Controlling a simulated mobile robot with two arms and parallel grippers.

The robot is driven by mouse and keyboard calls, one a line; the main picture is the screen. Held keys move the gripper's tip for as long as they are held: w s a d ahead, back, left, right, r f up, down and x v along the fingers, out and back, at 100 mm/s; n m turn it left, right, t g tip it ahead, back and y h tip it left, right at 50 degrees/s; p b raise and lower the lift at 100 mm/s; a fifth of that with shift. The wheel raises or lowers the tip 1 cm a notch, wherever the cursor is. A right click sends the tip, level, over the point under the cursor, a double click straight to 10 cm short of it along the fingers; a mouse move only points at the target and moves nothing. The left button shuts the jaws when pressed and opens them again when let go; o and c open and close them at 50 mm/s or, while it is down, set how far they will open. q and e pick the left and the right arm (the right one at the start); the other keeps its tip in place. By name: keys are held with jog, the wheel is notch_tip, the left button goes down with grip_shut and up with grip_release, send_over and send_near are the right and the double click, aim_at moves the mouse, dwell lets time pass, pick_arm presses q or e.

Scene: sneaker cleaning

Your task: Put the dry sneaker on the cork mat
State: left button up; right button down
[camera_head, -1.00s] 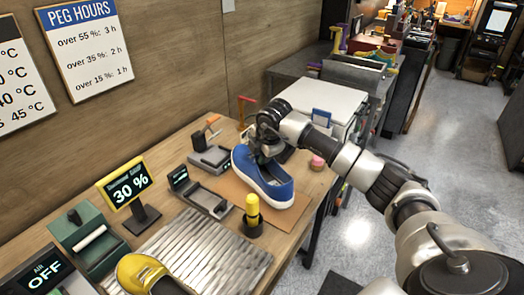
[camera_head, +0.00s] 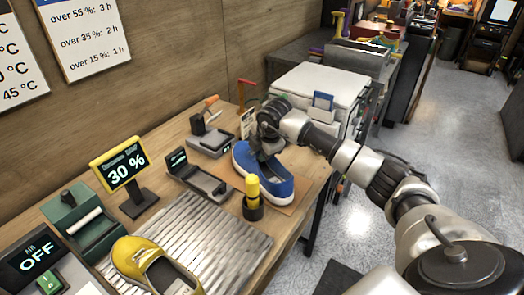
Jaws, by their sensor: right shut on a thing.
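A blue sneaker (camera_head: 272,187) with a white sole is at the far end of the wooden bench. It is on or just above the cork mat (camera_head: 296,205), which shows as a brown strip around it; I cannot tell whether the sole touches. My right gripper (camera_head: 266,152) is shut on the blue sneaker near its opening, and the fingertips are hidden. A yellow sneaker (camera_head: 133,258) lies on the ribbed metal tray (camera_head: 215,235) at the near end. My left gripper is not in view.
A yellow-capped bottle (camera_head: 253,190) stands close in front of the blue sneaker. Small grey devices (camera_head: 197,182) sit to its left. A display reading 30 % (camera_head: 120,165) and a green device (camera_head: 82,223) stand near the wall. A white-topped cabinet (camera_head: 317,88) is beyond the bench.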

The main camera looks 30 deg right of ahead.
jog(key=shift+f+b, duration=0.35)
jog(key=shift+f, duration=0.1)
jog(key=c, duration=0.8)
grip_release()
jog(key=shift+c, duration=0.2)
jog(key=shift+f, duration=0.1)
jog(key=b+v, duration=0.1)
jog(key=v, duration=1)
jog(key=shift+f, duration=0.1)
